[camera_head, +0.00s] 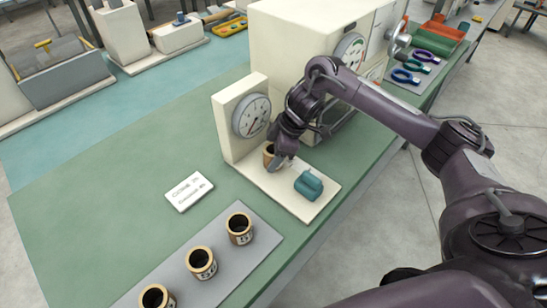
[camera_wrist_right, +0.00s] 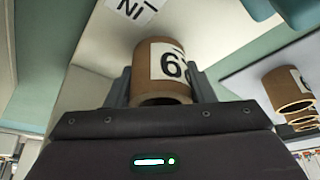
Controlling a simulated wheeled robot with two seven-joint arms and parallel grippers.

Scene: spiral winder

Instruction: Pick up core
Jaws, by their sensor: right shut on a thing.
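My right gripper (camera_head: 280,158) is shut on a brown cardboard core (camera_head: 268,153), at the cream base of a dial gauge stand (camera_head: 238,92). In the right wrist view, the core (camera_wrist_right: 162,78) sits between the two fingers of the gripper (camera_wrist_right: 163,92), with a white label showing a 6 and a partly hidden second character. I cannot tell whether the core touches the base. Three other labelled cores, (camera_head: 239,228), (camera_head: 201,263) and (camera_head: 157,298), stand in a row on a grey mat (camera_head: 227,272). My left gripper is not in view.
A teal block (camera_head: 308,184) sits on the stand's base, close to the right gripper. A white card (camera_head: 189,192) lies on the green table (camera_head: 110,190). A large cream machine (camera_head: 290,45) stands behind. The left of the table is clear.

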